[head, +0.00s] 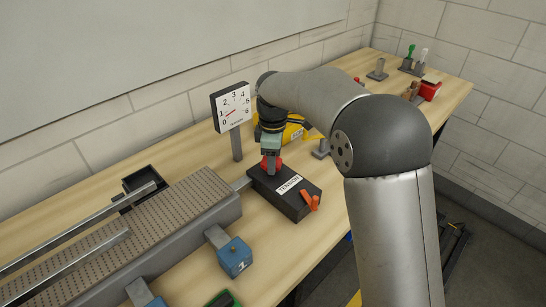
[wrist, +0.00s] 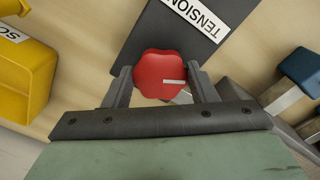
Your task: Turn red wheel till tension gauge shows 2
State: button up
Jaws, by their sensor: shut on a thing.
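The red wheel (wrist: 163,62) sits on the dark box labelled TENSION (head: 290,203). My gripper (wrist: 163,84) is shut on the wheel, with one finger on each side of it in the wrist view. A white mark on the wheel points right in that view. In the head view the wheel (head: 266,163) shows just under my gripper (head: 270,158), partly hidden by it. The tension gauge (head: 231,107) is a white dial on a post, numbered 0 to 6. Its small red needle points left and slightly down, close to the 1.
An orange lever (head: 310,201) is on the front of the box. A perforated grey conveyor (head: 187,213) and a blue block (head: 235,257) stand to the left. A yellow object (head: 293,133) is behind my arm; it also shows in the wrist view (wrist: 25,77).

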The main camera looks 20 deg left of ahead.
jog(key=shift+m, duration=0.3)
jog(key=m, duration=0.5)
jog(key=shift+s+m+p, duration=0.1)
jog(key=shift+m+p, duration=0.2)
jog(key=m, duration=0.5)
jog(key=shift+m, duration=0.4)
jog(key=o, duration=1)
notch_tip(320, 180, up, 18)
jog(key=shift+f, duration=0.25)
